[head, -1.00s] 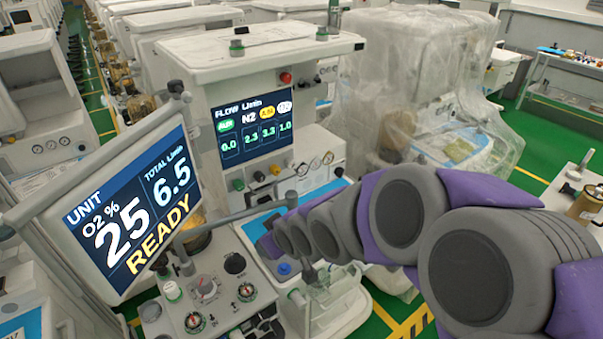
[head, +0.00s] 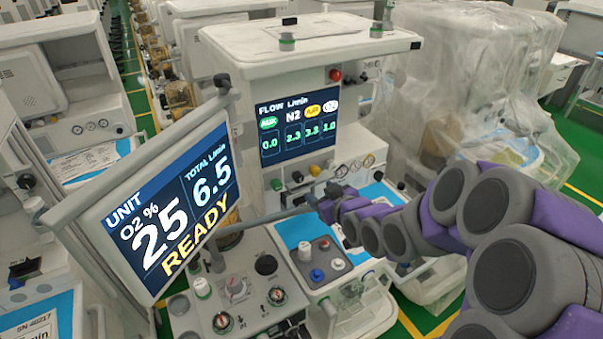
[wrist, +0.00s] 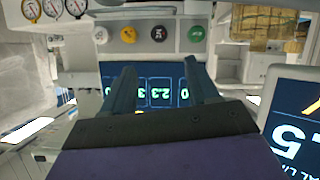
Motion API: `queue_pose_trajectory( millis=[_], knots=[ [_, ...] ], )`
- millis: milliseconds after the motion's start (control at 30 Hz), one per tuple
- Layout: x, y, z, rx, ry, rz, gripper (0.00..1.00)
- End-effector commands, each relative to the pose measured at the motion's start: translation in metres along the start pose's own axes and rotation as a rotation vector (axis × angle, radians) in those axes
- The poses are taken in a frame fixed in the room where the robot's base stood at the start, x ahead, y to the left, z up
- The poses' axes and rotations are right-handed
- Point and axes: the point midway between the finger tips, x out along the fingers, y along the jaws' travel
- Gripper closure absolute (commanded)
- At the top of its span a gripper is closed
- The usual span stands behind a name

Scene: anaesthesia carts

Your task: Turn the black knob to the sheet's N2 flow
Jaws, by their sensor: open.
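The black knob (head: 297,177) is on the front panel of the middle machine, below its flow screen (head: 299,126). It stands between a green knob (head: 277,184) and a yellow knob (head: 315,170). The screen reads N2 2.3. My gripper (head: 322,206) is in front of the panel, a little below the knobs. In the wrist view, which is upside down, my gripper (wrist: 159,72) is open and empty. The black knob (wrist: 158,33) shows beyond and between its fingertips, apart from them. A sheet (head: 38,322) marked SN 40217 is cut off at bottom left; its N2 value is not readable.
The tilted READY monitor (head: 165,222) stands left of my gripper and shows in the wrist view (wrist: 291,135). A grey bar (head: 270,219) runs from it towards my gripper. Below are a blue tray (head: 290,233) and a dial panel (head: 228,315). Dial gauges (head: 355,167) sit right of the knobs.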

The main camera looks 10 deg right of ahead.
Motion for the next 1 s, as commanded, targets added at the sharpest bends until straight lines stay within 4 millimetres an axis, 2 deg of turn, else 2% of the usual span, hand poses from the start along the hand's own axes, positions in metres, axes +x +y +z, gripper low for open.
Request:
queue_pose_trajectory(
  millis=[267, 700, 1000],
  knots=[
    [0.032, 0.0, 0.001, 0.001, -0.002, -0.003, 0.41],
    [0.115, -0.001, 0.003, 0.001, 0.0, -0.002, 0.41],
    [0.14, 0.0, 0.001, 0.001, -0.001, -0.001, 0.41]
  ],
)
